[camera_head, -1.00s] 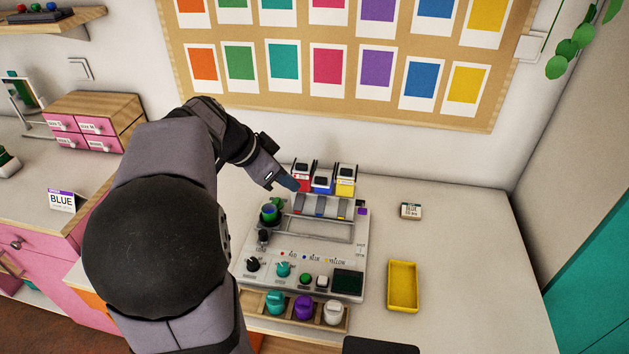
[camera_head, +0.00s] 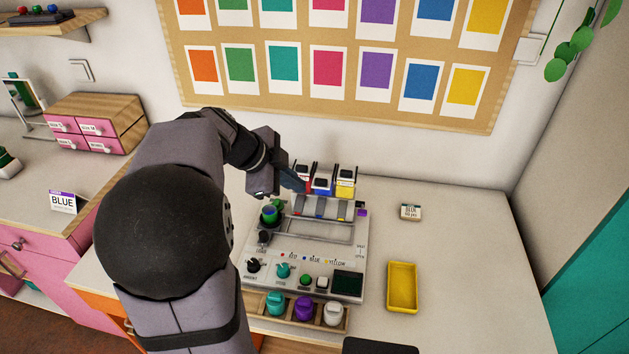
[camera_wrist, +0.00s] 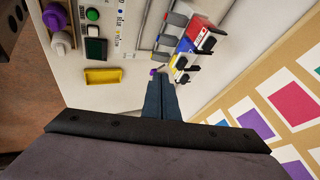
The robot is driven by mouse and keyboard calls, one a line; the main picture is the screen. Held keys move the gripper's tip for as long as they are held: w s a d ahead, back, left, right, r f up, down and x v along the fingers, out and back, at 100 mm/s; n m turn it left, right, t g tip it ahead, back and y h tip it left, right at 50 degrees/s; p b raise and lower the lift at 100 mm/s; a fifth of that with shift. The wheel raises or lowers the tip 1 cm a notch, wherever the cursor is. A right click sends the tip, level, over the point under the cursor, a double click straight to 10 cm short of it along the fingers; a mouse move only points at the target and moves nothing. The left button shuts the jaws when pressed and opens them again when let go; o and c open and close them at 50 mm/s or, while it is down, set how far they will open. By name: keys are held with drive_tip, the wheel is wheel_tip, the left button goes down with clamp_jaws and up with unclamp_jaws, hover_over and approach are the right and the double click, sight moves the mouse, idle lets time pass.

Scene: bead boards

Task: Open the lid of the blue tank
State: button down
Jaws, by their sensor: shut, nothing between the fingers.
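The blue tank (camera_head: 321,189) stands between the red tank (camera_head: 302,184) and the yellow tank (camera_head: 345,188) at the back of the grey machine. It has a dark lid piece (camera_head: 321,181) on top; I cannot tell for sure how the lid sits. The blue tank also shows in the wrist view (camera_wrist: 186,46), small and partly covered by dark parts. My gripper (camera_head: 301,184) is at the left of the tanks, its fingertips overlapping the red tank in the head view. In the wrist view its two fingers (camera_wrist: 159,76) are together and empty.
The grey machine (camera_head: 310,258) carries knobs, buttons and a green cup (camera_head: 269,215) just in front of my gripper. A yellow tray (camera_head: 403,287) and a small labelled box (camera_head: 410,212) lie to the right on mostly clear table. A card board (camera_head: 330,105) hangs behind.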

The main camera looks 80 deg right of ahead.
sight(322, 185)
drive_tip(key=s+d+f+p, duration=0.3)
drive_tip(key=d+f+p, duration=0.2)
drive_tip(key=d+f, duration=0.1)
drive_tip(key=shift+d, duration=0.8)
drive_tip(key=shift+f, duration=0.15)
drive_tip(key=shift+d+f+b, duration=0.15)
drive_tip(key=shift+d+b, duration=0.15)
drive_tip(key=shift+b, duration=0.95)
drive_tip(key=b, duration=0.3)
drive_tip(key=shift+d, duration=0.35)
drive_tip(key=shift+r, duration=0.25)
drive_tip(key=shift+a+b, duration=0.1)
drive_tip(key=shift+b, duration=0.3)
